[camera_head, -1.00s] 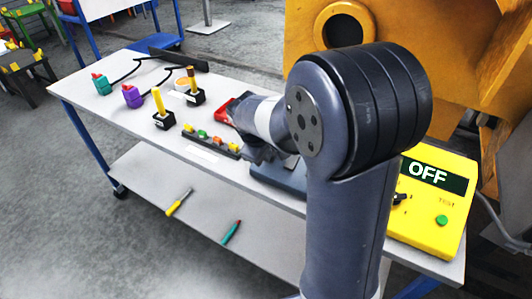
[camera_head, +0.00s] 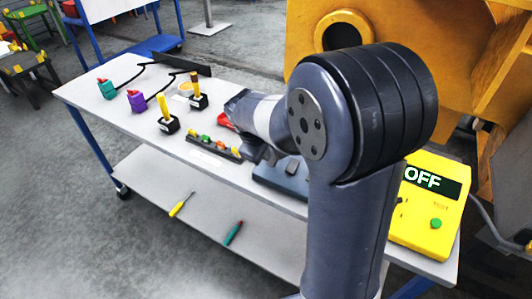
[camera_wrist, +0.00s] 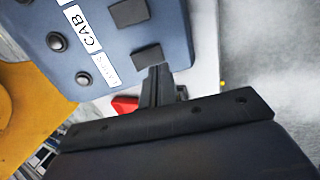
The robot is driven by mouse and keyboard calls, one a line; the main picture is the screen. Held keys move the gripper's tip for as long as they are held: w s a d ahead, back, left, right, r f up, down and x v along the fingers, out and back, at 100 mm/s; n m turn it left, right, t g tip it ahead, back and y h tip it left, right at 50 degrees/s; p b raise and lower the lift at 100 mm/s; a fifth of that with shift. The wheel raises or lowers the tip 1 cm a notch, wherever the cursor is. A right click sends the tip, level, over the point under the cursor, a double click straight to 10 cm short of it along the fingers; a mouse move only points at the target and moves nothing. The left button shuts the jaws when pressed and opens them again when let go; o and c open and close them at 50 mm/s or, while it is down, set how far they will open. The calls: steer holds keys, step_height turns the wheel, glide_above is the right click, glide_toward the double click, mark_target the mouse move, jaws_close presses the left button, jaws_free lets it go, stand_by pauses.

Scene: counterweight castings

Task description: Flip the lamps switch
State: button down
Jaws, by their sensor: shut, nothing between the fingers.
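The blue-grey switch panel (camera_head: 268,175) lies on the table in the head view, partly hidden behind my arm. Two dark rocker switches show, one farther up (camera_wrist: 128,12) and one near the panel's edge (camera_wrist: 147,55). Two round black knobs sit to their left. My gripper (camera_wrist: 158,72) is shut and empty, its tips at or just beside the nearer rocker; I cannot tell if they touch.
A yellow box reading "OFF" (camera_head: 425,205) stands to the right. A red object (camera_wrist: 125,105) lies beside the panel. A strip of coloured buttons (camera_head: 213,147), yellow-handled levers and two grips are on the table's left. A large yellow casting (camera_head: 420,25) stands behind.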

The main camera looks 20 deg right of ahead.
steer(key=s+a+f+b+v, duration=0.1)
steer(key=v, duration=0.9)
steer(key=shift+s+a+r, duration=0.4)
steer(key=shift+s+a, duration=0.05)
steer(key=shift+s, duration=0.05)
steer(key=x, duration=0.3)
steer(key=w+d+x, duration=0.1)
steer(key=x, duration=0.3)
steer(key=r+x, duration=0.1)
steer(key=x, duration=0.3)
steer(key=shift+w+d+f, duration=0.25)
steer(key=shift+w+d, duration=0.05)
steer(key=shift+d, duration=0.05)
steer(key=shift+w+a+r+b, duration=0.15)
steer(key=shift+r+b, duration=0.1)
steer(key=shift+b, duration=0.55)
steer(key=b+v, duration=0.1)
steer(key=v, duration=0.5)
steer(key=shift+d+b, duration=0.25)
steer(key=shift+b, duration=0.15)
